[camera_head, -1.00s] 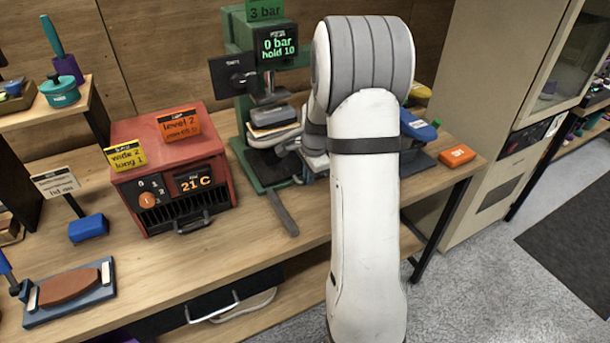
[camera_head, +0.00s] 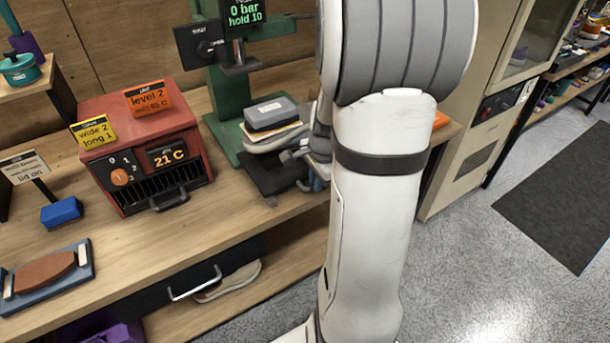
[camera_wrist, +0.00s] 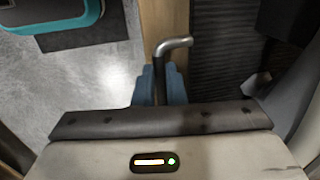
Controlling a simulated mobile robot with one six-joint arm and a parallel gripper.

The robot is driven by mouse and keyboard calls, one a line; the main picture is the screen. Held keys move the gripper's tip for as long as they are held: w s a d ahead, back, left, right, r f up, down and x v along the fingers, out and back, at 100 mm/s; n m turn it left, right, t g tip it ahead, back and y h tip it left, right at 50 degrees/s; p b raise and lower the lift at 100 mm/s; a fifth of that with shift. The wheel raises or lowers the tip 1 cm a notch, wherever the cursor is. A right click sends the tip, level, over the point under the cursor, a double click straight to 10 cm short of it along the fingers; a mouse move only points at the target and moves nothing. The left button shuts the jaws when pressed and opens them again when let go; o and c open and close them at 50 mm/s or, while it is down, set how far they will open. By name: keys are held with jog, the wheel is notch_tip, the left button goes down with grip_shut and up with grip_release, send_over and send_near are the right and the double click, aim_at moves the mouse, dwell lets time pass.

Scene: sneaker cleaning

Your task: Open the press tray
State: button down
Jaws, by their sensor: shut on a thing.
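The green press (camera_head: 222,92) stands on the bench, its display reading "0 bar, hold 10". Its dark tray (camera_head: 272,178) sticks out in front of the press, bearing a stack with a pale, shoe-like piece (camera_head: 268,140) and a grey block (camera_head: 270,112) on top. The stack is to the right of and nearer than the press head (camera_head: 240,66). In the wrist view, my gripper (camera_wrist: 161,88) has its two blue fingers shut on a bent metal handle (camera_wrist: 174,43). In the head view my arm hides most of the gripper and the handle.
A red heater (camera_head: 145,150) showing "21 C" stands left of the press. A blue block (camera_head: 62,212) and a board with a brown pad (camera_head: 45,278) lie farther left. A black drawer with a metal handle (camera_head: 195,283) is under the bench. Grey floor lies open at right.

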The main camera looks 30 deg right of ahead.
jog(key=shift+d, duration=0.2)
jog(key=c, duration=1.7)
grip_release()
jog(key=shift+d, duration=0.15)
jog(key=shift+o, duration=1.1)
jog(key=shift+a, duration=0.2)
notch_tip(320, 180, up, 8)
jog(key=s, duration=0.1)
jog(key=shift+s+f+p, duration=0.15)
jog(key=shift+s+p, duration=0.05)
jog(key=shift+p, duration=0.1)
jog(key=s+a+r+n, duration=0.2)
jog(key=s+a+n, duration=0.3)
jog(key=a+n, duration=0.3)
jog(key=s+a+r+n, duration=0.3)
jog(key=s+a+n, duration=0.2)
jog(key=a+n, duration=0.4)
jog(key=shift+n+t+p, duration=0.3)
